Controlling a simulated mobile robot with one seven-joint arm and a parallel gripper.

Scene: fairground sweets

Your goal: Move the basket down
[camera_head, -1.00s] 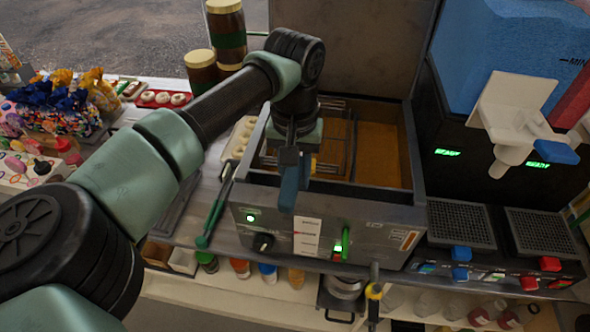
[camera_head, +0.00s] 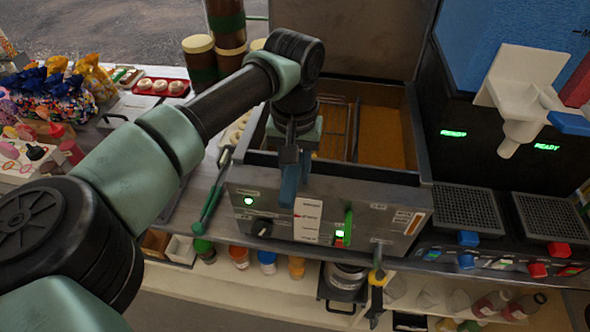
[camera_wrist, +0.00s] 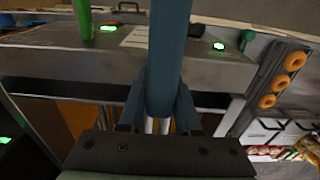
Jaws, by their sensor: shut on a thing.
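The basket (camera_head: 352,130) is a dark wire frame inside the open fryer (camera_head: 330,224), above or in the amber oil; its lower part is hidden. Its blue handle (camera_head: 289,190) sticks out over the fryer's front edge and hangs in front of the panel. My gripper (camera_head: 290,158) is shut on this handle. In the wrist view the handle (camera_wrist: 170,50) runs upright between the closed fingers of my gripper (camera_wrist: 160,105), with two pale rods below it. The arm partly hides the basket.
The fryer's front panel has a knob (camera_head: 262,228), green lights and a green switch. A green-handled tool (camera_head: 210,205) lies to the left. Dark grids (camera_head: 468,210) and a white dispenser (camera_head: 520,100) stand at the right. Jars (camera_head: 200,58) and sweets are at the back left.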

